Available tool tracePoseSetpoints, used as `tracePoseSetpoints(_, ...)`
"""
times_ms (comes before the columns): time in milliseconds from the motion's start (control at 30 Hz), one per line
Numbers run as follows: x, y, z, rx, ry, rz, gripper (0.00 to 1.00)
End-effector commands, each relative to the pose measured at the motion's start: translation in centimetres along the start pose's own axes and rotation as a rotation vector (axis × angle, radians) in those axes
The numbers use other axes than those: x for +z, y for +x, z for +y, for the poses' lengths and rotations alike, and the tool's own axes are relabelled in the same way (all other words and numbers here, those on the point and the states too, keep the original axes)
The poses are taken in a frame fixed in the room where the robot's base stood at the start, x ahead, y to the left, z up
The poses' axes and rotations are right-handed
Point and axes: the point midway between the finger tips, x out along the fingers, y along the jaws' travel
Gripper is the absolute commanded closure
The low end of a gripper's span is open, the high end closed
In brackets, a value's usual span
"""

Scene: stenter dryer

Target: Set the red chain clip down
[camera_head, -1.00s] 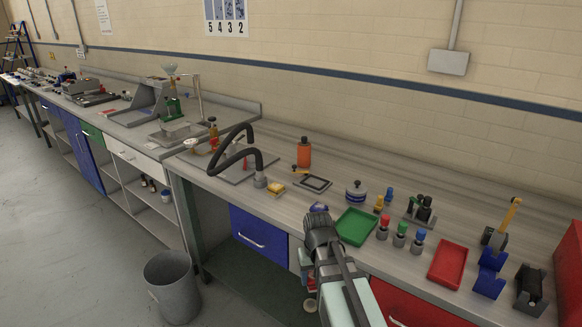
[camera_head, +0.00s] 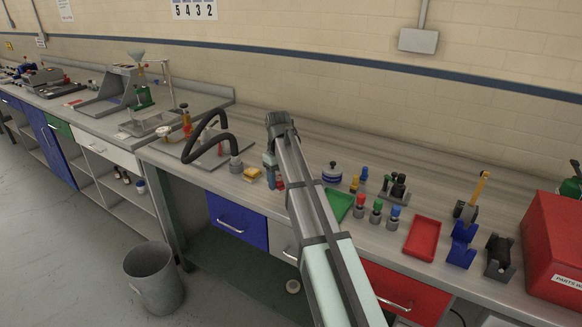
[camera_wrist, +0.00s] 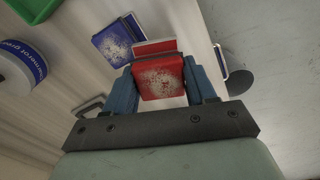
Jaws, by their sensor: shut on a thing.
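The red chain clip (camera_wrist: 162,77) sits between the two blue fingers of my gripper (camera_wrist: 165,85) in the wrist view, and the gripper is shut on it. In the head view my gripper (camera_head: 273,180) points down over the bench, with a bit of red showing beside it. A blue clip (camera_wrist: 113,42) lies on the bench just beyond the red one. I cannot tell whether the red clip touches the bench. My arm hides part of the bench around it in the head view.
The grey workbench has a green tray (camera_head: 341,203) and a blue-and-white jar (camera_head: 332,174) right of my gripper. A yellow sponge (camera_head: 252,174) and a black hose (camera_head: 208,150) stand to the left. A red tray (camera_head: 424,239) lies farther right.

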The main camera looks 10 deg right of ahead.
Motion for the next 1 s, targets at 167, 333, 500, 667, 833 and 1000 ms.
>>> tracePoseSetpoints(167,-6.1,-3.1,6.1,0.000,-0.124,0.000,0.84)
tracePoseSetpoints(333,-9.9,-5.5,10.6,0.001,-0.230,0.000,0.84)
tracePoseSetpoints(500,-12.1,-7.3,13.8,0.001,-0.303,0.000,0.84)
tracePoseSetpoints(667,-13.0,-8.1,15.1,0.000,-0.339,-0.001,0.84)
tracePoseSetpoints(833,-13.1,-7.0,15.3,0.000,-0.348,-0.002,0.84)
tracePoseSetpoints(1000,-13.0,-4.4,15.3,-0.001,-0.347,-0.002,0.84)
